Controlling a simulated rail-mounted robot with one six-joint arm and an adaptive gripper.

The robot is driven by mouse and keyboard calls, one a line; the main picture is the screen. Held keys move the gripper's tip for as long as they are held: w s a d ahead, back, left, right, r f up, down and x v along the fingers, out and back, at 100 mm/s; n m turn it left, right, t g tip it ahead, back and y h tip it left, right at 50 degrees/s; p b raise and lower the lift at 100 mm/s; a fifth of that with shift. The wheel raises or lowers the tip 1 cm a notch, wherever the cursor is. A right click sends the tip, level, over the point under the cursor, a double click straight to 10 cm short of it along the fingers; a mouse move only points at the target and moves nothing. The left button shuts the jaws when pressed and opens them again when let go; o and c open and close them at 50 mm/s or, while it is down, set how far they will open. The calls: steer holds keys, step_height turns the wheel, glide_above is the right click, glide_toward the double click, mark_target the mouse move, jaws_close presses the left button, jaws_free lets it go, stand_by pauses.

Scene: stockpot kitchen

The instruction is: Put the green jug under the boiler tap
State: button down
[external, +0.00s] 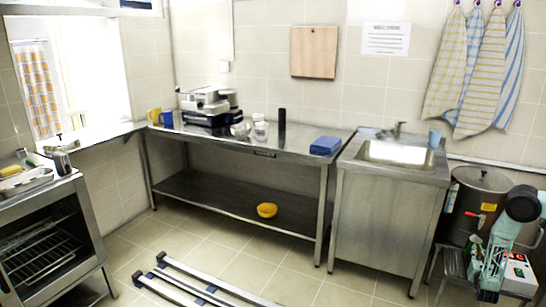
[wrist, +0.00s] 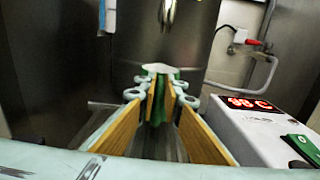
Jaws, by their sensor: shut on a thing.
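The green jug (wrist: 158,108) is between the two wood-coloured finger pads of my gripper (wrist: 161,92) in the wrist view. My gripper is shut on it, and the fingers hide most of its sides. The boiler (external: 478,203) is a large steel pot with a lid at the right in the external view. Its steel wall (wrist: 195,45) fills the upper middle of the wrist view. The boiler tap (wrist: 168,12) shows at the top of that view, beyond and above the jug in the picture. In the external view my arm partly hides the jug and the boiler's front.
A white control box (wrist: 258,122) with a red display and green switch stands close at the right. A red-handled valve (wrist: 252,42) and pipe are on the wall behind. A steel sink cabinet (external: 385,215) stands left of the boiler. A yellow bowl (external: 267,210) is on the lower shelf.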

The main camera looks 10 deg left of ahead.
step_height(320, 180, down, 2)
steer(key=shift+f+b, duration=0.15)
steer(key=shift+b, duration=0.2)
steer(key=shift+w+f, duration=0.2)
steer(key=shift+f, duration=0.05)
steer(key=shift+f, duration=0.1)
steer(key=c, duration=2.7)
jaws_free()
steer(key=shift+c, duration=0.2)
steer(key=shift+p+v, duration=0.95)
steer(key=shift+v, duration=5)
steer(key=shift+d, duration=0.1)
steer(key=shift+r, duration=0.2)
